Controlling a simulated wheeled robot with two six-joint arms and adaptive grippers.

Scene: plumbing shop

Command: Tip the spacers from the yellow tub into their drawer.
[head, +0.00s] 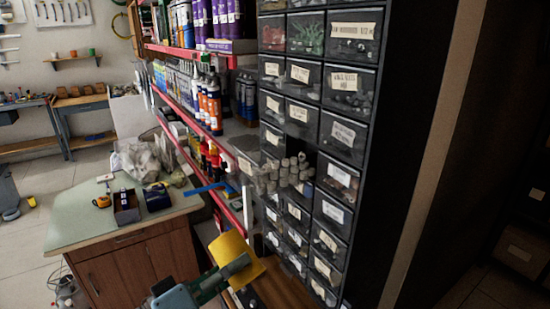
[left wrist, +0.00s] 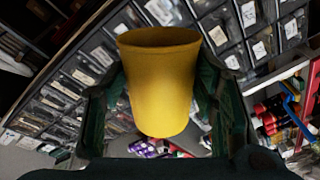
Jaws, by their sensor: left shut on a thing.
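The yellow tub (head: 231,250) is at the bottom middle of the head view, tilted, below and left of the drawers. My left gripper (head: 238,267) is shut on its side. In the left wrist view the tub (left wrist: 160,85) sits between the two dark green fingers, its wide rim at the top. The tub's inside is hidden, so I cannot tell what it holds. An open drawer (head: 254,174) sticks out of the dark cabinet, above and right of the tub and apart from it. Several grey cylindrical pieces (head: 292,172) show at this drawer. My right gripper is not in view.
The cabinet of small labelled drawers (head: 345,133) stands right of the tub. Red-edged shelves (head: 190,140) with bottles and cans run behind it. A green-topped workbench (head: 90,218) with a tape measure and small boxes stands at left. Open floor lies at far left.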

